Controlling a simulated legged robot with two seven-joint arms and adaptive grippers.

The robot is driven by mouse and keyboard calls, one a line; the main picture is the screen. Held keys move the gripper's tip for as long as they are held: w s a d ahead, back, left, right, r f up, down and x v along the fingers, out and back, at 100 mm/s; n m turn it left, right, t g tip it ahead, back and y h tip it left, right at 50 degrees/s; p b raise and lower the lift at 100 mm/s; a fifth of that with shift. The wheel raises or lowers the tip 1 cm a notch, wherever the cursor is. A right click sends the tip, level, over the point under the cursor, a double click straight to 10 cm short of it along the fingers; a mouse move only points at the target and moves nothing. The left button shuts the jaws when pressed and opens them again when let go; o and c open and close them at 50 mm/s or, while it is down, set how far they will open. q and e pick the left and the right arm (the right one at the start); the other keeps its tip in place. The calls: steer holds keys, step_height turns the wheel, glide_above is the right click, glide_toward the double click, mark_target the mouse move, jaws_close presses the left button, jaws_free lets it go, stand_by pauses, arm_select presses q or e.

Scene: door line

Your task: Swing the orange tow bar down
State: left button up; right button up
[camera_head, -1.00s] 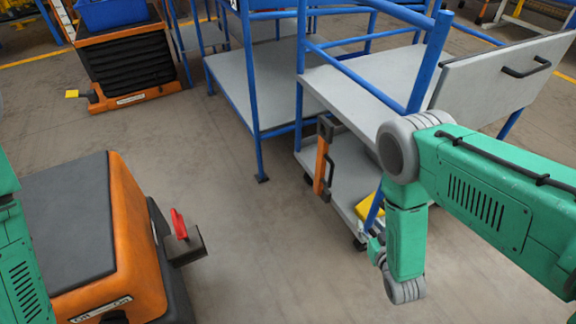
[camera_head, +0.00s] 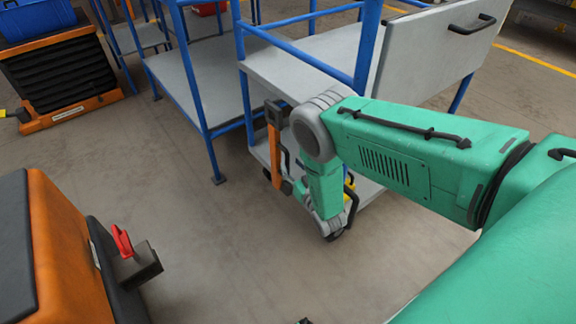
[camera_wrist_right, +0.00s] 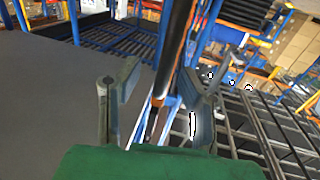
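The orange tow bar (camera_head: 274,150) stands upright at the near end of the grey cart (camera_head: 300,75), with a black top and a black handle on its side. My right gripper (camera_head: 303,195) is low beside the tow bar, mostly hidden behind my green wrist. In the right wrist view its two grey fingers (camera_wrist_right: 160,84) are spread apart. A dark bar with orange parts (camera_wrist_right: 176,45) runs between and beyond them; I cannot tell whether they touch it.
An orange tugger (camera_head: 55,240) with a red-levered hitch (camera_head: 122,242) stands at the lower left. Blue-framed carts (camera_head: 190,80) line the back. An orange-based stack with a blue bin (camera_head: 40,18) is at the upper left. Floor between tugger and cart is clear.

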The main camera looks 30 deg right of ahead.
mark_target(279, 154)
arm_select(q)
steer(key=shift+a+f+b, duration=0.35)
steer(key=shift+a+f, duration=0.05)
steer(key=shift+f, duration=0.3)
arm_select(e)
steer(key=shift+w+a+r, duration=0.1)
steer(key=shift+w+a, duration=0.05)
steer(key=shift+w, duration=0.55)
steer(key=shift+w+a+r, duration=0.1)
steer(key=shift+w, duration=0.55)
steer(key=shift+d, duration=0.1)
steer(key=shift+d, duration=0.1)
steer(key=shift+c, duration=1.1)
steer(key=shift+d+f, duration=0.1)
jaws_close()
arm_select(q)
steer(key=shift+d+r, duration=0.1)
steer(key=shift+d, duration=0.1)
steer(key=shift+a, duration=0.1)
arm_select(e)
steer(key=shift+a, duration=0.2)
